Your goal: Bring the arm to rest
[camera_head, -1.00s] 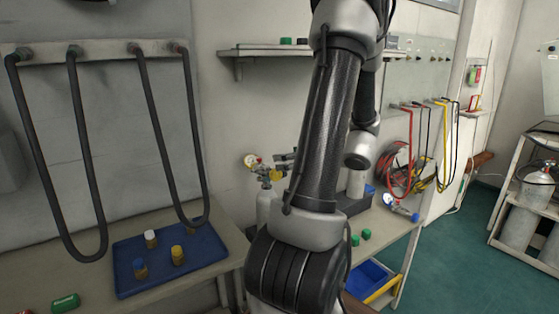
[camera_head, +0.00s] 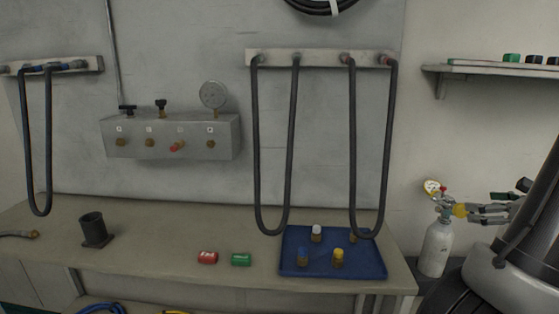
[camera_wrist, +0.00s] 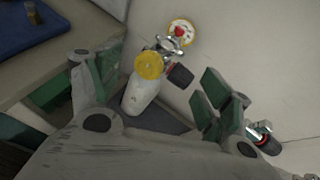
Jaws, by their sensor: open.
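My gripper (camera_head: 490,209) is at the right of the head view, with my arm behind it at the right edge. In the wrist view its two fingers (camera_wrist: 157,92) stand wide apart with green pads, and nothing is held between them. A white cylinder (camera_head: 436,248) with a gauge, a red part and a yellow knob stands just left of the fingertips in the head view. In the wrist view the yellow knob (camera_wrist: 149,65) and the gauge (camera_wrist: 181,32) lie beyond the gap between the fingers. I cannot tell whether the fingers touch the cylinder.
A bench (camera_head: 150,262) holds a blue tray (camera_head: 345,267) with several small fittings, a red piece (camera_head: 207,257), a green piece (camera_head: 241,259) and a dark cup (camera_head: 93,229). Black hoses (camera_head: 290,150) hang above. A shelf (camera_head: 500,70) is at the upper right.

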